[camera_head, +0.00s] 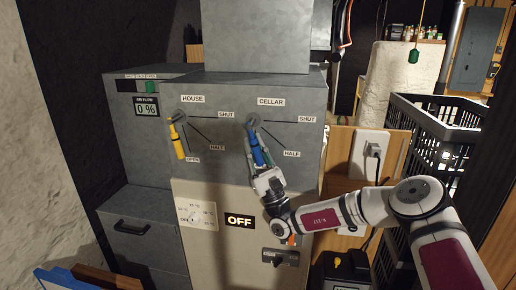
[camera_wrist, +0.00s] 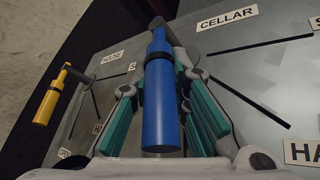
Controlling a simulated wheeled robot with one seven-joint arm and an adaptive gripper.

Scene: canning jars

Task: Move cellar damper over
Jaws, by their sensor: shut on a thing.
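The cellar damper (camera_head: 258,147) has a blue handle hanging down from a round pivot, below the CELLAR label (camera_head: 270,102) on the grey cabinet front. My gripper (camera_head: 257,150) is shut on the blue handle. In the wrist view the blue handle (camera_wrist: 160,100) lies between the green-padded fingers (camera_wrist: 162,95). The SHUT label (camera_head: 307,119) is to the right of the pivot.
The yellow HOUSE damper handle (camera_head: 178,144) hangs to the left, near its OPEN label (camera_head: 192,160). The air flow display (camera_head: 146,107) reads 0 %. A black crate (camera_head: 440,120) stands at right.

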